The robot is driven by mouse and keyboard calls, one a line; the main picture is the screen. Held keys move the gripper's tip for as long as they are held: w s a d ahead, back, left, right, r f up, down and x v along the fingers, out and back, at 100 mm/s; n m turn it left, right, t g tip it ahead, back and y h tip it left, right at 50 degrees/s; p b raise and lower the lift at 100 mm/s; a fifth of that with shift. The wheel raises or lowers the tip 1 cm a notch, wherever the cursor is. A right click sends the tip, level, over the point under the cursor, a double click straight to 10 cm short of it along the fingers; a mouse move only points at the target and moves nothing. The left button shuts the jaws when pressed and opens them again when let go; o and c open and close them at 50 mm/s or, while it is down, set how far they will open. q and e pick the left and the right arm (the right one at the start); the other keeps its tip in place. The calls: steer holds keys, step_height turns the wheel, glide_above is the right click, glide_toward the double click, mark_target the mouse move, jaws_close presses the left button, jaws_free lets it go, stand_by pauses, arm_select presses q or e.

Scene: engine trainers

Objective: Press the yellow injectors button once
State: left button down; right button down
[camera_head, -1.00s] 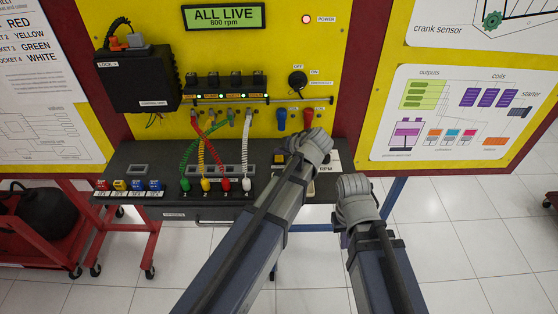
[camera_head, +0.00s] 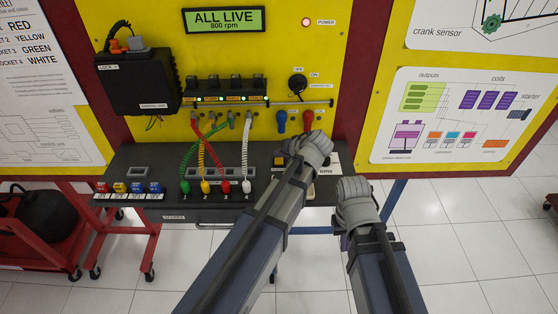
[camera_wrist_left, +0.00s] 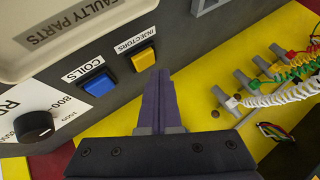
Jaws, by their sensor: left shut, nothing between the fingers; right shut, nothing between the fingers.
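The yellow injectors button (camera_wrist_left: 143,59) sits on the dark panel under the INJECTORS label in the left wrist view. The blue coils button (camera_wrist_left: 98,84) is just beside it. My left gripper (camera_wrist_left: 162,76) is shut and empty, with its tips close to the yellow button's lower right edge. I cannot tell whether they touch. In the head view my left gripper (camera_head: 310,147) is over the right part of the console, and its fingertips are hidden behind the hand. My right gripper (camera_head: 355,190) is shut and empty, in front of the console's right end.
The RPM knob (camera_wrist_left: 33,127) is on the same panel. Coiled cables (camera_head: 205,160) and several small plugs occupy the console's left part. The display (camera_head: 224,20) reads ALL LIVE, 800 rpm.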

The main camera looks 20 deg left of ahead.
mark_target(281, 163)
stand_by(0.8)
arm_select(q)
steer(key=shift+f+b, duration=0.4)
steer(key=shift+b, duration=0.05)
steer(key=shift+f+b, duration=0.45)
stand_by(0.5)
steer(key=shift+r, duration=0.1)
steer(key=shift+r+p, duration=0.8)
steer(key=shift+p, duration=0.1)
step_height(281, 163, up, 5)
steer(key=p, duration=0.5)
